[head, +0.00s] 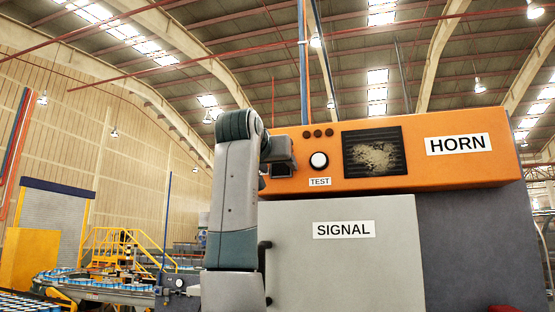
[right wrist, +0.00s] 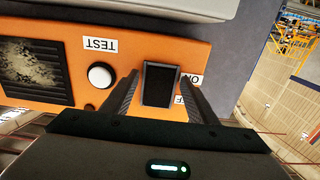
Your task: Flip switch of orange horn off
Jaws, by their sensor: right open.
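The orange horn box (head: 465,168) stands ahead, marked HORN, with a dark grille, a white round button (head: 319,161) and a TEST label. Its switch is a black rocker (right wrist: 159,85) in the right wrist view, where the box appears upside down. An ON label (right wrist: 187,80) sits beside it; a second label below is mostly hidden by a finger. My right gripper (right wrist: 158,76) is open, its fingers on either side of the rocker. I cannot tell whether they touch the panel, or which way the rocker is tilted. My left gripper is not in view.
A grey SIGNAL box (head: 345,265) stands below the horn box, with a dark handle at its left edge. A dark grey cabinet (head: 475,245) is behind it. A conveyor with blue and white cans (head: 75,285) and yellow stairs (head: 115,245) lie at the far left.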

